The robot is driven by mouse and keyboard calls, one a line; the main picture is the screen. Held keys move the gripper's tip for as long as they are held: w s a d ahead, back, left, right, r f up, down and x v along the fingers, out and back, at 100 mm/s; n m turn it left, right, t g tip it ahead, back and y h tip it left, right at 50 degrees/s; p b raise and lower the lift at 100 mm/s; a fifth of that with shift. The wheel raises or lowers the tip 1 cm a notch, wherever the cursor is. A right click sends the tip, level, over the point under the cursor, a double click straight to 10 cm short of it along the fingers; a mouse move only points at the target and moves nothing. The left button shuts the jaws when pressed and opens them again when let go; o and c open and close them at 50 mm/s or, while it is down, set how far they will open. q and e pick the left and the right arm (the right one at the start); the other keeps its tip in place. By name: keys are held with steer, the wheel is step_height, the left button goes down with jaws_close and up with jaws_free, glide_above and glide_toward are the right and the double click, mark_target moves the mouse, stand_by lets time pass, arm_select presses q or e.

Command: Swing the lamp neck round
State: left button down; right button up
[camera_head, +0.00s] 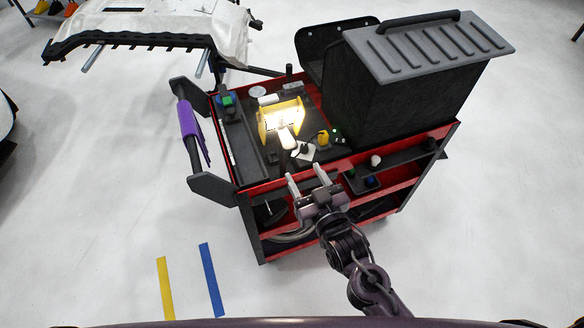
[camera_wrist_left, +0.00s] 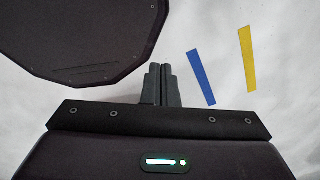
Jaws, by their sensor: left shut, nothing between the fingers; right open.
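A lit lamp stands on the red and black cart (camera_head: 345,160); its pale elongated head (camera_head: 287,138) seems to be at the front edge of a bright patch. The bright patch falls on a yellow piece (camera_head: 264,127) on the cart top. The lamp's neck is too small to make out clearly. My right gripper (camera_head: 308,177) is open and empty, over the cart's front edge, a little in front of the lamp and apart from it. My left gripper (camera_wrist_left: 158,85) is shut and empty in the left wrist view, above bare floor; it is not in the head view.
A dark box with a grey ribbed lid (camera_head: 430,48) stands at the cart's right. A purple roll (camera_head: 190,130) hangs at its left side. A white-draped panel (camera_head: 150,30) stands behind left. Blue (camera_head: 211,280) and yellow (camera_head: 165,288) strips lie on open floor.

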mark_target(290, 145)
steer(key=r, duration=0.1)
steer(key=w+a+r, duration=0.1)
steer(key=w+r+p, duration=0.1)
steer(key=shift+w+a+r, duration=0.2)
steer(key=shift+a, duration=0.1)
steer(key=p+x, duration=0.1)
steer(key=x, duration=0.3)
steer(key=shift+w+a+f, duration=0.15)
steer(key=shift+w+a, duration=0.05)
steer(key=shift+w, duration=0.25)
arm_select(q)
steer(key=shift+w+r, duration=1.1)
steer(key=shift+r, duration=0.1)
arm_select(e)
jaws_close()
